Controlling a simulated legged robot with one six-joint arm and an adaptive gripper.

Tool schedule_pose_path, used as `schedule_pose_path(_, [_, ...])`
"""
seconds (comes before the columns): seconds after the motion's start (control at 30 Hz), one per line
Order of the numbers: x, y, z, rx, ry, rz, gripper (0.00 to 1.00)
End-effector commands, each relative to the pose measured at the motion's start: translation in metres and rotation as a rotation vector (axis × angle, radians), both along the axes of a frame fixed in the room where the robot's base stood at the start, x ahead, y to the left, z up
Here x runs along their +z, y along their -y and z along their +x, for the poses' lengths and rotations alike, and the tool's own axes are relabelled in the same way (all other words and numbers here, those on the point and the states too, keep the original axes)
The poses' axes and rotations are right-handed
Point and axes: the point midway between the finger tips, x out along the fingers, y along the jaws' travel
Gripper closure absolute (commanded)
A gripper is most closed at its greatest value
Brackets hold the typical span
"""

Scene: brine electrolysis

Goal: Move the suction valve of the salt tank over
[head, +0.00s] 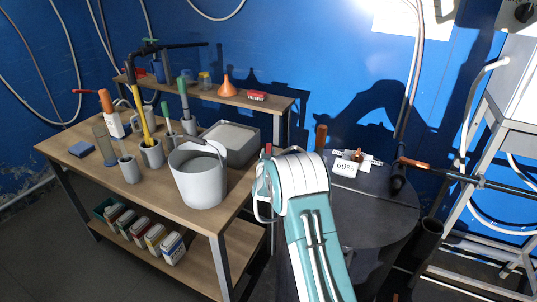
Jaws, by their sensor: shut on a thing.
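A dark round tank (378,212), which looks like the salt tank, stands right of the workbench. A white card reading "60%" (345,169) is on its top, with a small orange-brown fitting (357,156) behind it. A dark pipe with an orange-brown lever (420,164) runs from the tank's right side toward the metal frame; this may be the suction valve. An upright brown handle (321,137) shows just behind my arm. My teal and white arm reaches up in front of the tank's left side. My gripper cannot be made out, so its hold is hidden.
A wooden workbench (72,157) on the left carries a grey bucket (198,178), a grey bin (232,142), tool holders and a raised shelf (190,88) with an orange funnel (226,87). Bottles stand below. A metal frame (490,118) with hoses is at the right.

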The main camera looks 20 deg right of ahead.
Motion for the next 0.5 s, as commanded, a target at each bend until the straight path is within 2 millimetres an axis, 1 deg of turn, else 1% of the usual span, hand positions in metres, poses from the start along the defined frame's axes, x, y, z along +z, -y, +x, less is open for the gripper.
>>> schedule_pose_path(0.17, [0.0014,-0.0010,0.0006,0.001,0.002,-0.001,1.00])
schedule_pose_path(0.2, [0.0014,-0.0010,0.0006,0.001,0.002,-0.001,0.62])
schedule_pose_path(0.27, [0.0014,-0.0009,0.0006,0.001,0.002,-0.001,0.35])
schedule_pose_path(0.3, [0.0013,-0.0008,0.0006,0.001,0.002,-0.001,0.31])
schedule_pose_path(0.5, [0.0006,-0.0003,0.0002,-0.001,0.001,0.000,0.31])
